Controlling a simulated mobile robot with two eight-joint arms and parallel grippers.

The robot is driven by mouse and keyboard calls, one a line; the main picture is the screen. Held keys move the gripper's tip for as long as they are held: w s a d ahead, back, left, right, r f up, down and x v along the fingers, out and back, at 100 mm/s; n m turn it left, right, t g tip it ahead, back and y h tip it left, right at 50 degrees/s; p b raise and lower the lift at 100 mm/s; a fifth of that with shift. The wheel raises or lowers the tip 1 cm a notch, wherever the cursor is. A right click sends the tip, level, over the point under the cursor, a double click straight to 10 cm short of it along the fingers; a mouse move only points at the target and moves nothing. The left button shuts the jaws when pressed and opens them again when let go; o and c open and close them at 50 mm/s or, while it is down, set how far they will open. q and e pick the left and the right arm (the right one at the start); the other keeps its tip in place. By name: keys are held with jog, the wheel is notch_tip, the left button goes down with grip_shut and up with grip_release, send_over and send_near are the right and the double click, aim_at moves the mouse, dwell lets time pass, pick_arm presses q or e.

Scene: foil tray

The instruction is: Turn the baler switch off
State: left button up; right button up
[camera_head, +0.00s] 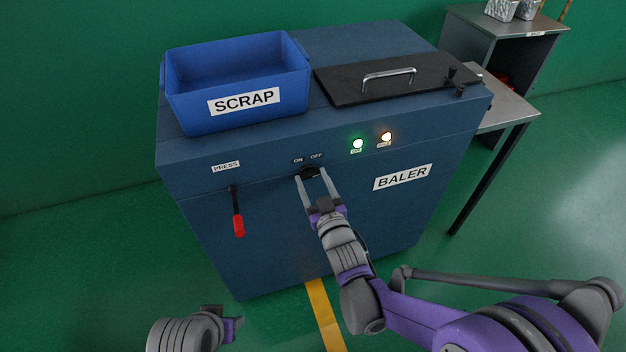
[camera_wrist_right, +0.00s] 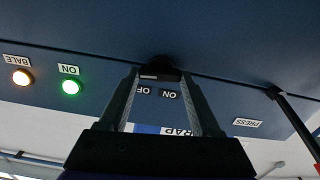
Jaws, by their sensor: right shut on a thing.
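The baler (camera_head: 280,230) is a dark blue cabinet in the middle of the head view. Its black switch (camera_head: 309,172) sits under the ON and OFF labels on the front face. My right gripper (camera_head: 313,177) reaches up to the switch, with its fingers shut on it. The right wrist view also shows the switch (camera_wrist_right: 158,70) between the fingertips; much of it is hidden, so I cannot tell which way it points. The green ON lamp (camera_head: 358,144) and the orange BALE lamp (camera_head: 386,137) are both lit. My left gripper (camera_head: 236,327) is low at the bottom left, away from the baler, its fingers mostly out of sight.
A red-handled PRESS lever (camera_head: 238,222) hangs left of the switch. A blue SCRAP bin (camera_head: 290,90) and a black lid with a handle (camera_head: 350,91) are on top of the baler. A metal table (camera_head: 510,108) stands at the right.

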jog(key=n+p, duration=0.1)
jog(key=n, duration=0.5)
jog(key=shift+n+p, duration=0.85)
jog(key=shift+n, duration=1.45)
jog(key=o, duration=1.4)
jog(key=v, duration=1.1)
jog(key=shift+w, duration=0.1)
